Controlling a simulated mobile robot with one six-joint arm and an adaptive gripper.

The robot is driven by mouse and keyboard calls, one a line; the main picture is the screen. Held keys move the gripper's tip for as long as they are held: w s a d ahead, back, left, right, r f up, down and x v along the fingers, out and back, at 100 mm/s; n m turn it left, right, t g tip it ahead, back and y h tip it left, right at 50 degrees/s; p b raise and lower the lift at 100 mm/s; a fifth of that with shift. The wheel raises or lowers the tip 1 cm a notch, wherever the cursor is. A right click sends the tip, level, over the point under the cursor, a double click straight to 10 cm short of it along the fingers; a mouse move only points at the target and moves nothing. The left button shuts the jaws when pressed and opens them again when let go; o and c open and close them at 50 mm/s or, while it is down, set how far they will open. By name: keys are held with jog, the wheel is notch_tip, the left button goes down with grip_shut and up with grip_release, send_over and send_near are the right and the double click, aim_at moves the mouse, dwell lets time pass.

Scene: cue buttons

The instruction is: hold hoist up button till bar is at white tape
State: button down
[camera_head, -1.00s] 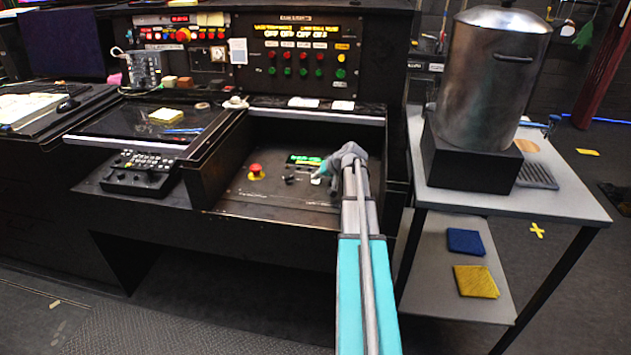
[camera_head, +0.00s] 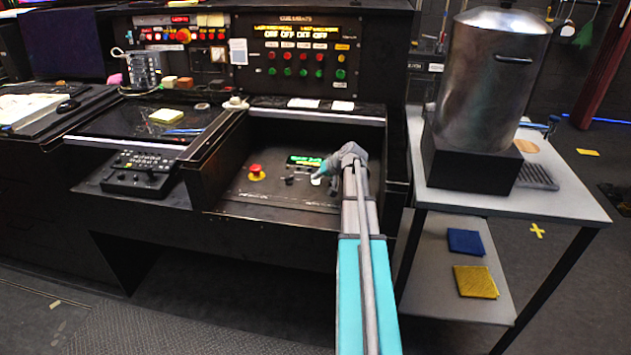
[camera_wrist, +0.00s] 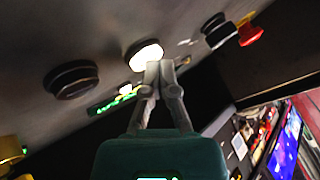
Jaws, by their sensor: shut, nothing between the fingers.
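A round white lit button (camera_wrist: 145,54) shows at the top of the wrist view, and as a small white spot on the recessed panel (camera_head: 316,181) in the head view. My gripper (camera_wrist: 160,68) is shut and empty, its fingertips overlapping the button's lower right edge in the wrist view. I cannot tell whether they touch or press it. A green-lit display (camera_head: 306,160) sits behind the button; my gripper partly covers that area. The button's label is not readable. I can make out neither the hoist bar nor the white tape.
A red stop button (camera_head: 255,170) on a yellow base is left on the same panel. Black knobs (camera_wrist: 72,80) flank the white button. A metal pot (camera_head: 492,75) stands on the right-hand table (camera_head: 560,195). The recess walls enclose the panel.

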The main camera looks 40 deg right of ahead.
jog(key=shift+r+p, duration=0.6)
jog(key=shift+r, duration=0.1)
jog(key=shift+r, duration=0.1)
jog(key=shift+r+p, duration=2.4)
jog(key=shift+p, duration=0.1)
